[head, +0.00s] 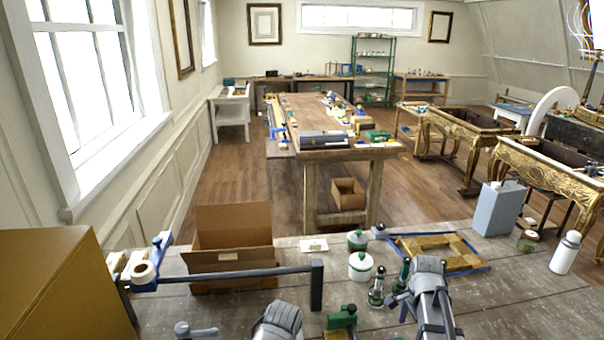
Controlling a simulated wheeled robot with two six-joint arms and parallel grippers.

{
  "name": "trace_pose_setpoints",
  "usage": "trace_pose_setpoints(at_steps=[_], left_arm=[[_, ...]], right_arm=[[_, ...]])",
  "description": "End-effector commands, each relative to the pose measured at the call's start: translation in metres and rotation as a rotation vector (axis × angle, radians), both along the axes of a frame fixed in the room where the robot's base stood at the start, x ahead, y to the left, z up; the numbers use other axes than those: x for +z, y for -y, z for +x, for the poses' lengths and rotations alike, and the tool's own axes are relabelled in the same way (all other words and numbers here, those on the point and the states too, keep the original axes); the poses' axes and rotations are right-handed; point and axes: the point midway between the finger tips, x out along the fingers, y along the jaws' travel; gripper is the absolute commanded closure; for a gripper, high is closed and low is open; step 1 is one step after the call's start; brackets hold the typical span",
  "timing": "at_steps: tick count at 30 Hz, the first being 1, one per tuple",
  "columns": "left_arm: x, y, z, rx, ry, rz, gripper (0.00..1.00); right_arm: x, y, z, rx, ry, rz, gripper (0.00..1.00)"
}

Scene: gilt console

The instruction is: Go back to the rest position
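My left arm shows as a grey rounded end (278,322) at the bottom edge, low over the front of the grey workbench (510,310). Its fingers cannot be made out. My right arm comes up from the bottom right of centre, with its grey end (428,272) over the bench, just in front of the gilt frame (438,252). Its fingers are not clear either, so I cannot tell whether either gripper is open or shut. I see nothing clearly held in either one.
An open cardboard box (232,262) and a dark bar clamp (317,286) stand at left. White green-lidded jars (360,266) and small bottles (377,288) stand close left of my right arm. A grey can (497,208) and white bottle (565,253) are at right. The bench's front right is clear.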

Motion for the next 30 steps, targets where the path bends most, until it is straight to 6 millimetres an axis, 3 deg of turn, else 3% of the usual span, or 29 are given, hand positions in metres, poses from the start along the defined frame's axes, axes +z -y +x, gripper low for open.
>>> trace_pose_setpoints(at_steps=[3,17,19,30], left_arm=[[-0.022,0.0,0.0,0.0,0.0,0.0,0.01],[-0.067,0.0,0.0,0.002,0.0,0.0,0.01],[-0.049,0.0,0.0,0.002,0.0,0.0,0.01],[-0.007,0.0,0.0,0.0,0.0,0.0,0.01]], right_arm=[[-0.022,0.0,0.0,0.0,0.0,0.0,0.0],[-0.067,0.0,0.0,0.0,0.0,0.0,0.0],[-0.049,0.0,0.0,0.0,0.0,0.0,0.0],[-0.007,0.0,0.0,0.0,0.0,0.0,0.0]])
